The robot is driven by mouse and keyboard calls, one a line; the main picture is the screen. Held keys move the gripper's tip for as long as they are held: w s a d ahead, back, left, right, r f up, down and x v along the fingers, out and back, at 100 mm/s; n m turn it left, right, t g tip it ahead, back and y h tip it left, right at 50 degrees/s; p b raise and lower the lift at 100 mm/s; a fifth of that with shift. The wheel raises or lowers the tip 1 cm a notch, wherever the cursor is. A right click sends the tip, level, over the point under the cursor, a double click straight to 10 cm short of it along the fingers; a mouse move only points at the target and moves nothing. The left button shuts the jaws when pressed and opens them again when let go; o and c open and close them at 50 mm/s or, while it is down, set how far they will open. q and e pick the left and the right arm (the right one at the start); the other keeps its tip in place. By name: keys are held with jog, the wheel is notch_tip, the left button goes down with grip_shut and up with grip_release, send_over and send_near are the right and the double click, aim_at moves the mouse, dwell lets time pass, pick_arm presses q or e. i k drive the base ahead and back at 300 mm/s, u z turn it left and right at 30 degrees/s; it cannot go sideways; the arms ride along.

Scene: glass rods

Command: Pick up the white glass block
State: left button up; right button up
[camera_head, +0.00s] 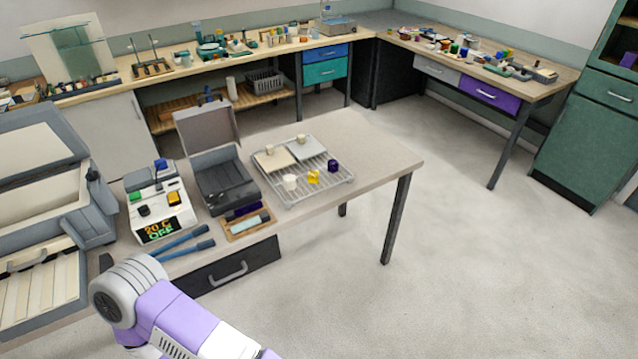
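A small white block (290,182) sits on the front left part of a wire rack (318,190) on the near table. A yellow block (313,177) and a dark purple block (333,165) stand in a row to its right on the same rack. Behind them lie two pale flat plates, a cream one (266,163) and a greyish one (311,150), each with a small pale knob-like piece at its back edge. Nothing hides the white block. Neither of my grippers is in view; only a purple and white link of my arm shows at the bottom left.
Left of the rack stand an open dark grey case (222,188), a control box (160,208) reading "20 C OFF" and a large grey kiln-like unit (40,190). Blue-handled tools (183,245) lie in front. The table (385,163) is bare right of the rack.

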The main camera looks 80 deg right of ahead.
aim_at(290, 182)
jog(key=z, duration=1.6)
